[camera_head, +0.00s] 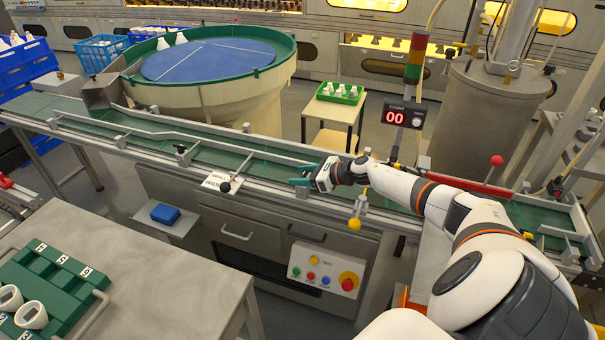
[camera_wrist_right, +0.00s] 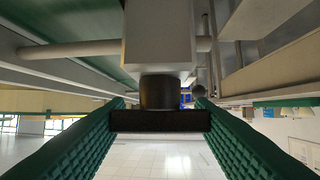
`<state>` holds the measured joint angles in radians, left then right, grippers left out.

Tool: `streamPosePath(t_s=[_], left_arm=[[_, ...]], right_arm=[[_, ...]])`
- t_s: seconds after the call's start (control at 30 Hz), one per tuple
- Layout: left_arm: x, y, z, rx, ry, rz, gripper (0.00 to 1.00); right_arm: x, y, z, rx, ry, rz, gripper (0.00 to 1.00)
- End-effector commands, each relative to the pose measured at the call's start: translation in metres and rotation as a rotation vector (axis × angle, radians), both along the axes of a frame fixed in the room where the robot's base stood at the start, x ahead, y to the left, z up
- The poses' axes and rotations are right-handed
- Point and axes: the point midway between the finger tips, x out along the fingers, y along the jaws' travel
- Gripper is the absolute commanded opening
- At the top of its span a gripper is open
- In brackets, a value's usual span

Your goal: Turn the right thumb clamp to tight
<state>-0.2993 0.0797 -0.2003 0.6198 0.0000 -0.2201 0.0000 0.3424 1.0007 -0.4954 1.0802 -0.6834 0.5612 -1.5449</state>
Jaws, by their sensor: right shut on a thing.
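The right thumb clamp shows in the right wrist view as a wide black bar (camera_wrist_right: 160,121) on a short dark stem, under a grey block. My right gripper (camera_head: 298,177) is at the front rail of the conveyor in the head view, its green fingers pointing left. In the right wrist view my right gripper (camera_wrist_right: 160,112) has one ribbed green finger at each end of the bar and is shut on it. In the head view the clamp is hidden by the gripper, and its tight mark cannot be made out. My left gripper is not in view.
The green conveyor (camera_head: 255,160) with its guide rails runs across the view. Another black clamp knob (camera_head: 181,149) stands farther left. A black-knobbed pointer sits at a white sign (camera_head: 217,181). A yellow knob (camera_head: 355,224) hangs below my right wrist. A counter display (camera_head: 396,117) reads 00.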

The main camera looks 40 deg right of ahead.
Motion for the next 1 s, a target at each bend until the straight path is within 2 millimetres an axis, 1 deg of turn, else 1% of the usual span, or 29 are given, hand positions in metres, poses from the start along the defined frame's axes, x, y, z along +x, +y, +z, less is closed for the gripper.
streamPosePath(t_s=[0.03, 0.27, 0.7, 0.9, 1.0], left_arm=[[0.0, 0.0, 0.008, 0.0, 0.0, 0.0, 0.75], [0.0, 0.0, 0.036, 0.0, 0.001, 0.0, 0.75], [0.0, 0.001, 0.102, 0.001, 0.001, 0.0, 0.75], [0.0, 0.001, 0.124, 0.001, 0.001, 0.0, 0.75], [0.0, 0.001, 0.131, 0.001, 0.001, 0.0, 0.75]], right_arm=[[-0.001, 0.001, 0.003, -0.001, 0.002, -0.023, 0.26], [-0.001, 0.002, 0.006, 0.001, 0.002, -0.195, 0.26], [0.0, 0.003, 0.007, 0.002, 0.001, -0.615, 0.26], [0.001, 0.003, 0.005, 0.005, 0.003, -0.806, 0.26], [0.001, 0.003, 0.004, 0.005, 0.002, -0.903, 0.26]])
